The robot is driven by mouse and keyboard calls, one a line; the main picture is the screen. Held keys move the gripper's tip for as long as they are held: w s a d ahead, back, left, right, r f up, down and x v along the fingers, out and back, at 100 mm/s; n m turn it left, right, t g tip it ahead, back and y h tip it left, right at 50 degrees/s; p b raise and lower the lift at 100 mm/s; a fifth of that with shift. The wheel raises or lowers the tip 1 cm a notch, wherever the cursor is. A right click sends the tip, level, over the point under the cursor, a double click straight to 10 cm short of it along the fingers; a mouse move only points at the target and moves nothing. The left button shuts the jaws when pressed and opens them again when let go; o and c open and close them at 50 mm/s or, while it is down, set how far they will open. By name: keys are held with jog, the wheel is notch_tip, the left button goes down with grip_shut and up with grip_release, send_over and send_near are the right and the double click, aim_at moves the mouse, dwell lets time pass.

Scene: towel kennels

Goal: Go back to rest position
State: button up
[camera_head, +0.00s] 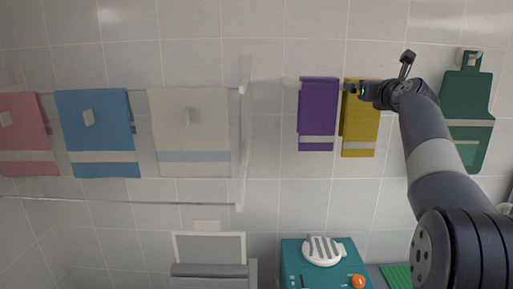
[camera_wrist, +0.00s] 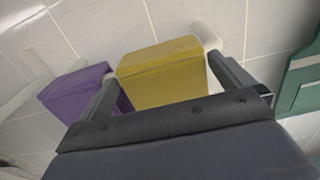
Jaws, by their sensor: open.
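My gripper (camera_head: 368,89) is at the end of the raised arm, in front of the tiled wall at the upper right of the head view. It is open. A yellow towel (camera_head: 358,130) hangs on the wall just behind and left of it. In the wrist view the yellow towel (camera_wrist: 160,65) appears between the two spread fingers (camera_wrist: 165,82), and I cannot tell whether they touch it. A purple towel (camera_head: 318,110) hangs left of the yellow one. It also shows in the wrist view (camera_wrist: 72,90), partly behind the left finger.
Pink (camera_head: 22,130), blue (camera_head: 95,120) and cream (camera_head: 190,125) towels hang on a rail at left. Below is a teal surface (camera_head: 292,265) with a striped white object (camera_head: 322,250) and an orange ball (camera_head: 358,282).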

dwell(0.3)
jog(key=s+f+b, duration=0.2)
jog(key=s+b, duration=0.2)
jog(key=s, duration=0.7)
jog(key=w+p, duration=0.3)
jog(key=w, duration=0.8)
notch_tip(320, 180, up, 19)
jog(key=p, duration=1.2)
jog(key=shift+s+f, duration=0.2)
jog(key=shift+s, duration=0.25)
